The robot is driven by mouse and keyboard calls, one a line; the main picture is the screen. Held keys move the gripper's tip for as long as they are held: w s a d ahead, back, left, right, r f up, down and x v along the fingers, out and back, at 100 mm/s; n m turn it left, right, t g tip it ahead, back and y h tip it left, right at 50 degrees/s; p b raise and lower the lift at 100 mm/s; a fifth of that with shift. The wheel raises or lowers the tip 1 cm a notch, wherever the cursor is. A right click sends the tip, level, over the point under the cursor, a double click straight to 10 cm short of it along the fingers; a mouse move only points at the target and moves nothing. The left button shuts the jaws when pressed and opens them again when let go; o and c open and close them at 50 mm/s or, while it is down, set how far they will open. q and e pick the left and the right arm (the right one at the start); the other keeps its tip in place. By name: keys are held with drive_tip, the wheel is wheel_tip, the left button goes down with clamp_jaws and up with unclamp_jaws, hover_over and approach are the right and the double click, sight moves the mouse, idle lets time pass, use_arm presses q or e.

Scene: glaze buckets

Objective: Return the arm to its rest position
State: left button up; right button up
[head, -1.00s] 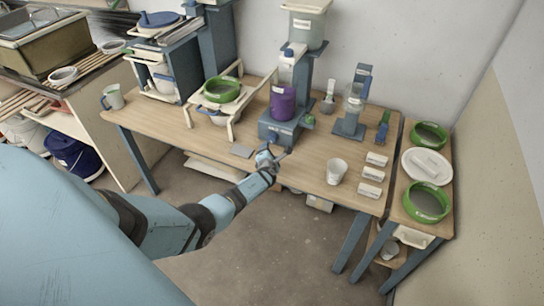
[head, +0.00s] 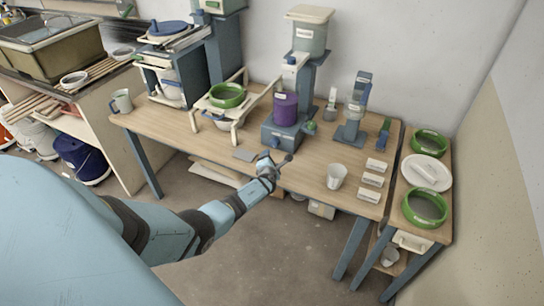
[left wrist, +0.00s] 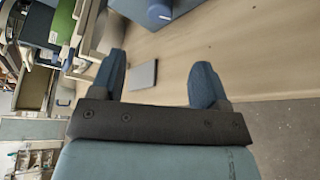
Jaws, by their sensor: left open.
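My left gripper (head: 276,160) reaches from the left in the head view, with its light blue arm stretched out to the front edge of the wooden table (head: 310,172). In the left wrist view its two blue fingers (left wrist: 155,85) are spread apart with nothing between them. Beyond the fingers a small grey plate (left wrist: 142,75) lies on the tabletop. The same grey plate (head: 244,154) lies just left of the gripper in the head view. My right gripper is in neither view.
A blue stand with a purple container (head: 285,108) is behind the gripper. A white cup (head: 336,176) and several white labelled blocks (head: 371,180) are to its right. Open floor lies in front.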

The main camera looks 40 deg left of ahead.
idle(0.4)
use_arm(q)
drive_tip(key=s+d+f+n+g+h, duration=0.1)
drive_tip(key=s+d+f+n+h, duration=0.2)
drive_tip(key=s+d+n, duration=0.7)
drive_tip(key=s+d+f+n+h, duration=0.2)
drive_tip(key=s+d+n, duration=0.5)
drive_tip(key=s+n, duration=0.5)
drive_tip(key=s+d+r+n+h, duration=0.3)
drive_tip(key=s+d+r+n, duration=0.2)
drive_tip(key=s+d+n, duration=0.2)
drive_tip(key=s+d+r+n+h, duration=0.3)
drive_tip(key=s+d+r+n, duration=0.2)
drive_tip(key=s+d+n, duration=0.3)
drive_tip(key=shift+s+d+r+n+g, duration=0.15)
drive_tip(key=shift+s+r+n+g, duration=0.2)
drive_tip(key=shift+s+n, duration=0.6)
